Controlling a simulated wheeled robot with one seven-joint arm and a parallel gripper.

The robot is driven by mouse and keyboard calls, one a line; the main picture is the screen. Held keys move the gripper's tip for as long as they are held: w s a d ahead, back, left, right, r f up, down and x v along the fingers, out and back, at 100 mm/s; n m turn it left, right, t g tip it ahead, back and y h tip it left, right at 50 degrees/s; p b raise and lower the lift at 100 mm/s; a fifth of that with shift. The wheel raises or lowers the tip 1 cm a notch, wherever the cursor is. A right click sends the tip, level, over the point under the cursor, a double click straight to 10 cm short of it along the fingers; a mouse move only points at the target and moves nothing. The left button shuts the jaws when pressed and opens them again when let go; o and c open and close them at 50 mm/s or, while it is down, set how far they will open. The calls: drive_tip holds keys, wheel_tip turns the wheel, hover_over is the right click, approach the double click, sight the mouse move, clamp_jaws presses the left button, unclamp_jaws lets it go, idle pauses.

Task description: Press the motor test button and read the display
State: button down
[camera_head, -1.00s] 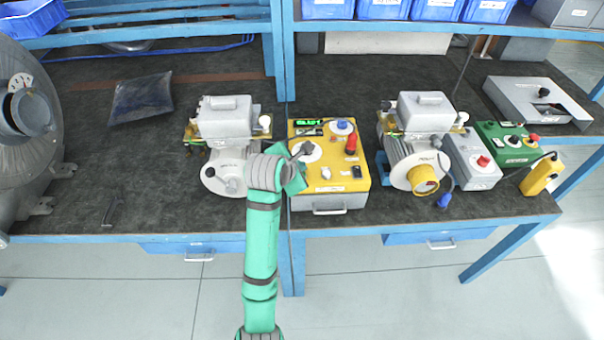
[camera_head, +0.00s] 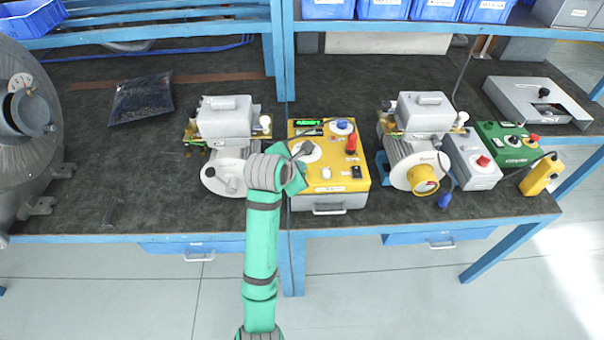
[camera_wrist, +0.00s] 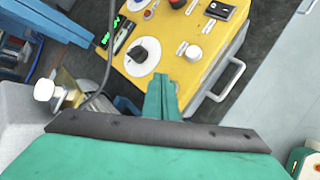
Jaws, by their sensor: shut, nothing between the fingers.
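The yellow test box (camera_head: 345,181) stands at the bench front, right of my green arm. Its small display (camera_head: 308,122) is lit green at the back left; its reading is too small to make out, also in the wrist view (camera_wrist: 105,36). A round white button (camera_wrist: 193,52) sits on the panel; I cannot read whether its label says motor test. My gripper (camera_wrist: 163,80) is shut and empty, over the panel's near-left part in the wrist view, its tips apart from the white button in the picture. In the head view my own wrist hides the fingers.
The panel also carries a black knob on a white dial (camera_wrist: 139,52), a red knob (camera_head: 351,145) and a black switch (camera_head: 356,172). A dark cable (camera_wrist: 107,65) passes close to the gripper.

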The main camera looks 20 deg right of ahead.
drive_tip(key=shift+f, duration=0.15)
idle(0.7)
drive_tip(key=shift+f, duration=0.3)
drive_tip(key=shift+f, duration=0.35)
idle(0.7)
drive_tip(key=shift+r, duration=0.8)
drive_tip(key=shift+r, duration=2.5)
